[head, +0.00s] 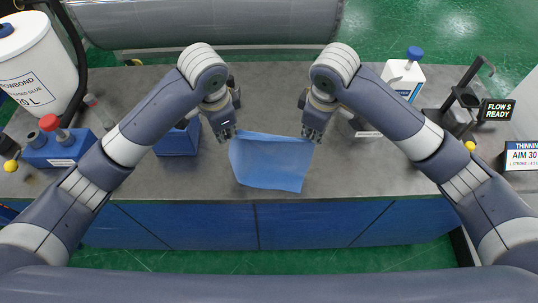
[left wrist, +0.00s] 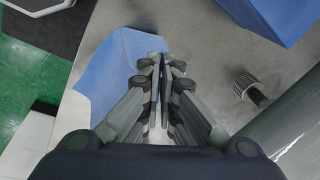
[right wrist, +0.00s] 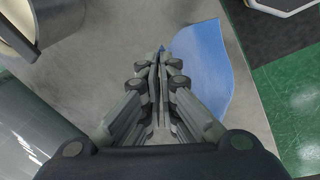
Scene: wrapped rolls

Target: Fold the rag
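The blue rag (head: 270,165) is spread over the grey counter near its front edge, in the middle of the head view. Its far edge runs between my two grippers. My left gripper (head: 226,135) is shut on the rag's far left corner; the left wrist view shows the rag (left wrist: 118,70) running to the closed fingertips (left wrist: 162,58). My right gripper (head: 312,134) is shut on the far right corner; the rag (right wrist: 205,68) meets the closed fingertips (right wrist: 158,60) in the right wrist view. The pinched corners are mostly hidden by the fingers.
A blue bin (head: 177,142) stands left of my left gripper. A white glue bucket (head: 32,65) is at the far left, and a white bottle (head: 404,76) at the back right. A large grey roll (head: 205,22) lies behind the counter (head: 270,95). The counter between is clear.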

